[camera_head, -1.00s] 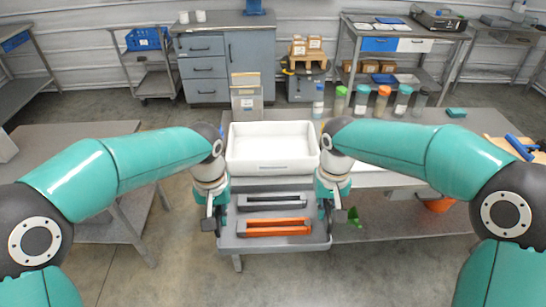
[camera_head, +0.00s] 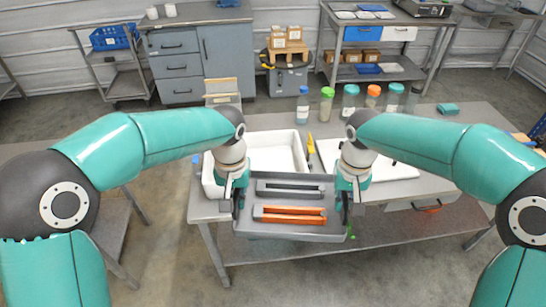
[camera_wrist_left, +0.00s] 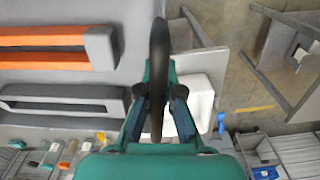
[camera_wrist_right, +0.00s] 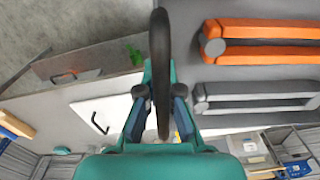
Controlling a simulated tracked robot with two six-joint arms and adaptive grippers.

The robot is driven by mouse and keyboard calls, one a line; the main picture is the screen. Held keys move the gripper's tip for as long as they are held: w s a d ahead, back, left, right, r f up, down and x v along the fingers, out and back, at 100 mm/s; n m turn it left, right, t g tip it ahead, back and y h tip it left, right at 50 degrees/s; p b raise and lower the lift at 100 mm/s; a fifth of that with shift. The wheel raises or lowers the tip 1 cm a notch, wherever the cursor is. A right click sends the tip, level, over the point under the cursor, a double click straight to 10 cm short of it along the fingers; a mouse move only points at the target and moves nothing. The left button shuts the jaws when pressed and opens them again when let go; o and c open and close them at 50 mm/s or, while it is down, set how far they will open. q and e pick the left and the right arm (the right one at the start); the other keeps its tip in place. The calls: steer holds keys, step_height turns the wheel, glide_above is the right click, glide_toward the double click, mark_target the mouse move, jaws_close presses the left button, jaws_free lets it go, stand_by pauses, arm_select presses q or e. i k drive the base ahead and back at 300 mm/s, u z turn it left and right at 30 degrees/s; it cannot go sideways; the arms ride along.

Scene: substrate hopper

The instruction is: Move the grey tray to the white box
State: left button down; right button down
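The grey tray (camera_head: 292,232) hangs level between my two grippers in front of the table and hides the front right part of the white box. It carries a grey bar-shaped piece (camera_head: 290,190) and an orange one (camera_head: 290,215). The white box (camera_head: 209,178) is open and stands on the table behind and to the left of the tray. My left gripper (camera_head: 237,203) is shut on the tray's left side, around a dark handle (camera_wrist_left: 158,60). My right gripper (camera_head: 348,203) is shut on its right side, around another dark handle (camera_wrist_right: 160,60).
A white board (camera_head: 395,172) lies on the table right of the box, with a yellow tool (camera_head: 311,146) between them. Several capped bottles (camera_head: 350,100) stand along the back edge. A small cardboard-coloured holder (camera_head: 222,92) is behind the box.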

mark_target(255, 168)
steer(key=i, duration=1.15)
steer(key=u, duration=0.35)
